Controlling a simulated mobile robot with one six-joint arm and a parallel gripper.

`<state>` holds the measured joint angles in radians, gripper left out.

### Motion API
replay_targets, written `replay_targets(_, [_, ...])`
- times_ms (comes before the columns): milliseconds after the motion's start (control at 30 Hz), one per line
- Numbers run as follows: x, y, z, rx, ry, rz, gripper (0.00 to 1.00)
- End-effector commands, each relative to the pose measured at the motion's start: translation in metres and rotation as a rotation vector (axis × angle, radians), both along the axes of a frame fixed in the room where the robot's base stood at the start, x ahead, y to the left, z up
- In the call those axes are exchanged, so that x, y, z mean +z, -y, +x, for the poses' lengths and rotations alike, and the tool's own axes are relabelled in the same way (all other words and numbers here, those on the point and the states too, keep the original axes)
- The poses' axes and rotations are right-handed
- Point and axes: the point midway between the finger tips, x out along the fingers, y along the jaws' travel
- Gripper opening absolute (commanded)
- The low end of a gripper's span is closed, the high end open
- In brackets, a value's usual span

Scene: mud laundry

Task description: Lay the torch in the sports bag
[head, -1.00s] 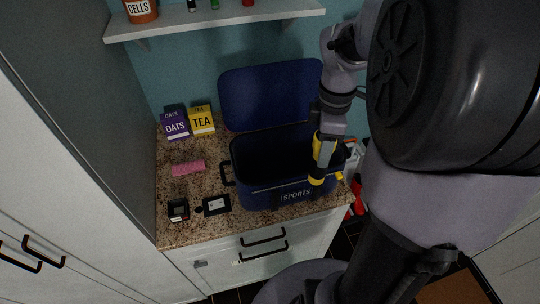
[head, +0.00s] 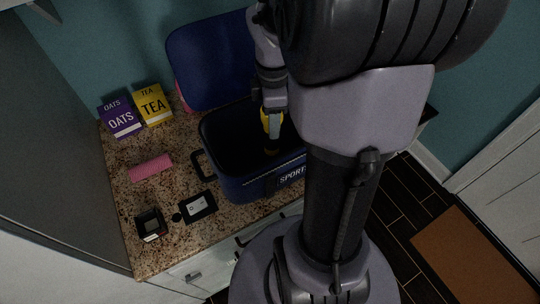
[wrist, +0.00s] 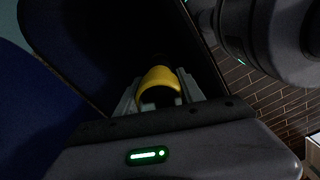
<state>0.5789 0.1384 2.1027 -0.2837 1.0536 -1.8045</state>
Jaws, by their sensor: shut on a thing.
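The blue sports bag (head: 240,190) stands on the granite counter with its lid open against the wall. Its inside is dark, so I cannot tell what lies in it. My gripper (head: 270,128) points down into the bag's opening and is shut on the yellow and black torch (head: 271,149). The torch hangs roughly upright, its lower end within the bag's mouth; I cannot tell whether it touches the bottom. In the wrist view the yellow torch (wrist: 158,82) sits between the two fingers, with the dark bag interior beyond.
A purple oats box (head: 120,119) and a yellow tea box (head: 153,105) stand at the back left. My arm hides the counter's right side.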

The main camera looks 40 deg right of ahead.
Motion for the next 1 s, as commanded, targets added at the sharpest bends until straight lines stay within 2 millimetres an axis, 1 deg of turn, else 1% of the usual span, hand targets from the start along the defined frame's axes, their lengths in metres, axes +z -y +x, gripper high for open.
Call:
replay_targets(33, [-0.016,0.000,-0.001,0.000,-0.002,0.002,0.00])
replay_targets(167, [-0.039,0.000,-0.001,-0.001,-0.002,0.003,0.00])
replay_targets(233, [-0.057,0.000,-0.001,0.000,-0.002,0.002,0.00])
replay_targets(333, [-0.077,0.000,0.000,-0.001,-0.001,0.002,0.00])
replay_targets(400, [-0.082,0.000,0.000,-0.001,0.000,0.001,0.00])
replay_targets(633, [-0.081,0.000,0.000,-0.001,0.001,0.000,0.00])
replay_targets(767, [-0.085,0.000,0.000,-0.001,0.000,0.000,0.00])
replay_targets(800, [-0.084,0.000,0.000,-0.001,0.000,0.000,0.51])
replay_targets(867, [-0.084,0.000,0.000,-0.001,0.000,0.000,0.63])
replay_targets(900, [-0.084,0.000,0.000,-0.001,0.000,0.000,0.67])
replay_targets(1000, [-0.084,0.000,0.000,-0.001,0.000,0.000,0.67])
